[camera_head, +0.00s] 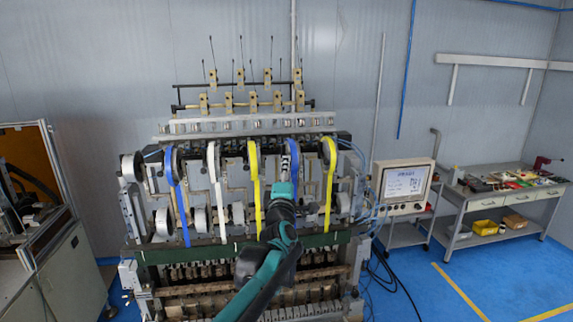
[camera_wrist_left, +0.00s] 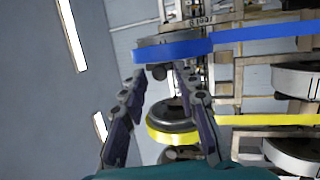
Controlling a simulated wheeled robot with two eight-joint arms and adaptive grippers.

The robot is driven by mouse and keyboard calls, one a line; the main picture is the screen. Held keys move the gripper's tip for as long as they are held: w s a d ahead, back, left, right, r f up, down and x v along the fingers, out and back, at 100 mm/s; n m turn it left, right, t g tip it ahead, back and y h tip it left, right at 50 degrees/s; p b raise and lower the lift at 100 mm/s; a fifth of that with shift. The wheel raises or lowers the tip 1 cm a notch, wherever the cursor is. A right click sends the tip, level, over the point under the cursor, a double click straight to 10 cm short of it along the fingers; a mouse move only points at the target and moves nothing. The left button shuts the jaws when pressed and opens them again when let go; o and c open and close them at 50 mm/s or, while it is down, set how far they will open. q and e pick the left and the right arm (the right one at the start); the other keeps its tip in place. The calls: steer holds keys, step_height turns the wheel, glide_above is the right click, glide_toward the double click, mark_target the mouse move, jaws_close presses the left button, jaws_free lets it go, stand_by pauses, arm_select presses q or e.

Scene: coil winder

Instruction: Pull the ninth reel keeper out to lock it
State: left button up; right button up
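The coil winder (camera_head: 235,245) carries two rows of reels with blue, white and yellow tapes. My left arm rises from the bottom of the head view, and its gripper (camera_head: 287,168) is at the blue-taped reel right of centre in the upper row. In the left wrist view the left gripper (camera_wrist_left: 160,82) has its two fingers apart. A small dark knob (camera_wrist_left: 159,72), perhaps the reel keeper, shows between the fingertips, just below the blue reel (camera_wrist_left: 170,50). I see no clear contact. Which keeper is the ninth cannot be read. My right gripper is not in view.
A yellow-taped reel (camera_head: 329,153) stands close on the right of the gripper, another yellow tape (camera_head: 253,170) on its left. Tensioner posts rise above the winder. A screen (camera_head: 404,182) and a workbench (camera_head: 500,193) stand to the right; blue floor is free in front of the bench.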

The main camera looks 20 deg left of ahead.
arm_select(q)
steer(key=r+v, duration=0.1)
steer(key=v, duration=0.6)
steer(key=shift+s+r+p, duration=0.3)
steer(key=shift+p, duration=0.05)
stand_by(0.4)
